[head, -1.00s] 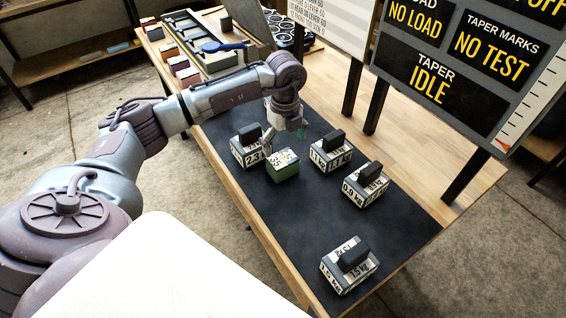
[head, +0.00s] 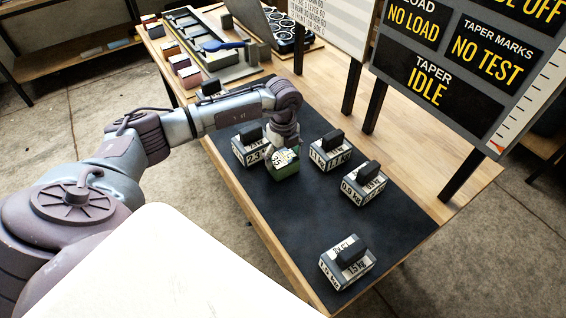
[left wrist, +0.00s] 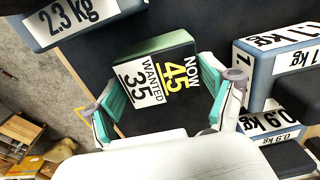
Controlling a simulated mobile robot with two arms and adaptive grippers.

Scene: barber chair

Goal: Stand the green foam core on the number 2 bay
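The green foam core (head: 285,168) is a small block on the dark mat, with a label on top. In the left wrist view the green block (left wrist: 155,75) shows its label reading "NOW 45 WANTED 35". My left gripper (head: 286,147) is low over its far side in the head view, partly covering it. In the left wrist view my left gripper (left wrist: 163,85) is open, one teal-padded finger on each side of the block, with gaps showing. I cannot make out a number 2 bay. My right gripper is not in view.
Grey handled weights stand around the block: 2.3 kg (head: 252,149), 1.1 kg (head: 331,154), 0.9 kg (head: 364,187) and 1.5 kg (head: 348,264). A tray (head: 235,72) and coloured blocks (head: 178,63) are at the table's far left. A display board reads "IDLE" (head: 430,91). The near mat is mostly clear.

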